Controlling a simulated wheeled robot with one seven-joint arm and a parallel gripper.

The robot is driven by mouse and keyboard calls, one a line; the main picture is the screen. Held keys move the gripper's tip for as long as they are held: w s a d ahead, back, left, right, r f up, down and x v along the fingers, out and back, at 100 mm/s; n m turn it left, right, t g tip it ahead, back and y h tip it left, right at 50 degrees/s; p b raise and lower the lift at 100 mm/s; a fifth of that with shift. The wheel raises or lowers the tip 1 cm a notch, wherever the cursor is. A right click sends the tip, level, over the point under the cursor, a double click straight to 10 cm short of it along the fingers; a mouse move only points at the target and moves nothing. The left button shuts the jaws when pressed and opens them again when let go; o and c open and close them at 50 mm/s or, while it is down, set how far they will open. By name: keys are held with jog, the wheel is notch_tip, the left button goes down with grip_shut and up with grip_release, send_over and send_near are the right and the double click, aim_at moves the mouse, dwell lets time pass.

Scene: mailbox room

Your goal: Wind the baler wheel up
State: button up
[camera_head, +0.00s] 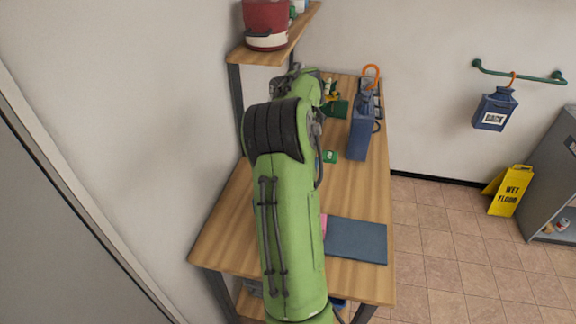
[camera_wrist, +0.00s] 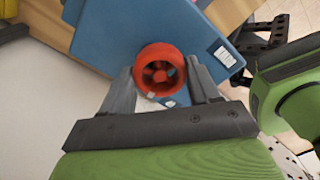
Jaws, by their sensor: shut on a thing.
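The red wheel (camera_wrist: 148,68) with spokes shows in the wrist view against a blue body (camera_wrist: 105,32). The body carries a white label. My gripper (camera_wrist: 160,72) has one finger on each side of the wheel's rim and is shut on it. In the head view my green arm reaches over the wooden table and hides the wheel and most of my gripper. A blue object (camera_head: 359,137) stands upright on the table, right of my arm's end; I cannot tell whether it is the same blue body.
The wooden table (camera_head: 350,194) holds a dark blue flat pad (camera_head: 356,240) and a small green item (camera_head: 330,156). A shelf (camera_head: 272,52) with a red pot (camera_head: 266,24) hangs above. A yellow wet-floor sign (camera_head: 509,190) stands on the tiled floor at right.

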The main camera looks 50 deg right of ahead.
jog(key=n+b, duration=0.2)
jog(key=n, duration=0.4)
jog(key=shift+n, duration=0.3)
dwell(0.4)
jog(key=o, duration=1.1)
jog(key=shift+c, duration=0.2)
jog(key=shift+r, duration=0.1)
notch_tip(320, 180, up, 16)
jog(key=p, duration=1)
jog(key=shift+f, duration=0.2)
